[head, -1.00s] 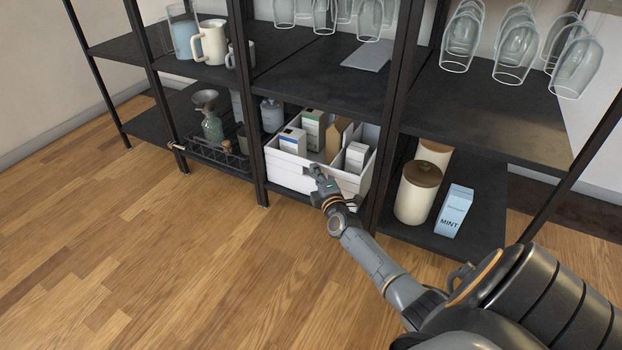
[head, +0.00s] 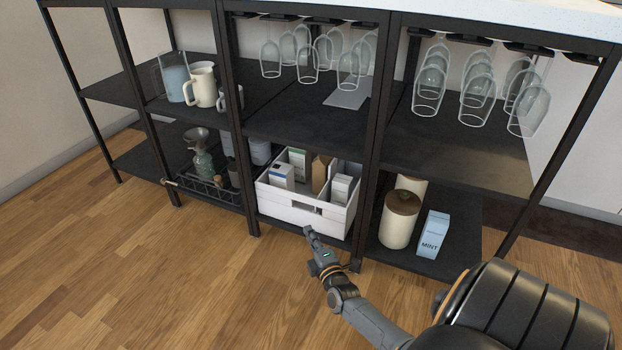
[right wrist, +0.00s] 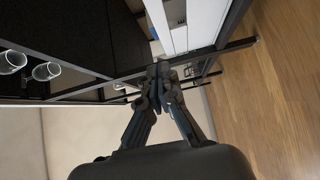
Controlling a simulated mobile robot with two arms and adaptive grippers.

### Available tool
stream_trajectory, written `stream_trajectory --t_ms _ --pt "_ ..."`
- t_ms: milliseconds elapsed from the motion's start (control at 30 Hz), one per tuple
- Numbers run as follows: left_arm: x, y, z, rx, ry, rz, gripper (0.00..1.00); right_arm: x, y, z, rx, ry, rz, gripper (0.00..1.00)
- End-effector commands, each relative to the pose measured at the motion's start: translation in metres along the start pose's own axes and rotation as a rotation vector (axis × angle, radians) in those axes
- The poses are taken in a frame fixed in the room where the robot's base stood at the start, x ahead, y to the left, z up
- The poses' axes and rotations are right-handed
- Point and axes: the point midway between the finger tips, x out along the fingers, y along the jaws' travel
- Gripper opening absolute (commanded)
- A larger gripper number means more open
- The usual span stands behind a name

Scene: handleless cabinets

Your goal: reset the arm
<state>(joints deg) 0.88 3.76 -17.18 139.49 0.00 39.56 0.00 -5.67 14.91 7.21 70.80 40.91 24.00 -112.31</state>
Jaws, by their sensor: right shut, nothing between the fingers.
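My right gripper (head: 309,231) is low in front of the shelf in the head view, just below and in front of a white crate (head: 315,222). It is shut with nothing in it. In the right wrist view, the right gripper's fingers (right wrist: 160,72) come together at the tips. The white crate also shows in the wrist view (right wrist: 207,20), beyond the fingers. My right arm comes in from the lower right. My left gripper is in neither view.
A black shelf unit (head: 290,118) stands ahead with hanging wine glasses (head: 430,85). The crate holds several cartons. A cream canister (head: 397,225) and a MINT carton (head: 434,233) stand to its right, a wire basket (head: 208,188) to its left. The wood floor (head: 150,270) is clear.

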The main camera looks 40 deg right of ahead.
Motion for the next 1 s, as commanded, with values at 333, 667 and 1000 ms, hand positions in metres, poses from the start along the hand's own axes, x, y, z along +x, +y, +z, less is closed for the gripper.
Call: stream_trajectory --t_ms 333,667,1000 --pt "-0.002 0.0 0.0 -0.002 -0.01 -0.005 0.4 -0.007 0.001 -0.001 0.005 0.003 0.004 0.0" --pt "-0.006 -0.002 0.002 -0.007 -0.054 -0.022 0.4 -0.035 0.13 -0.099 0.405 0.231 0.255 0.0" --pt "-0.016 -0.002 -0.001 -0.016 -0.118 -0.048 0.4 -0.154 0.339 -0.199 1.102 0.761 0.524 0.0"
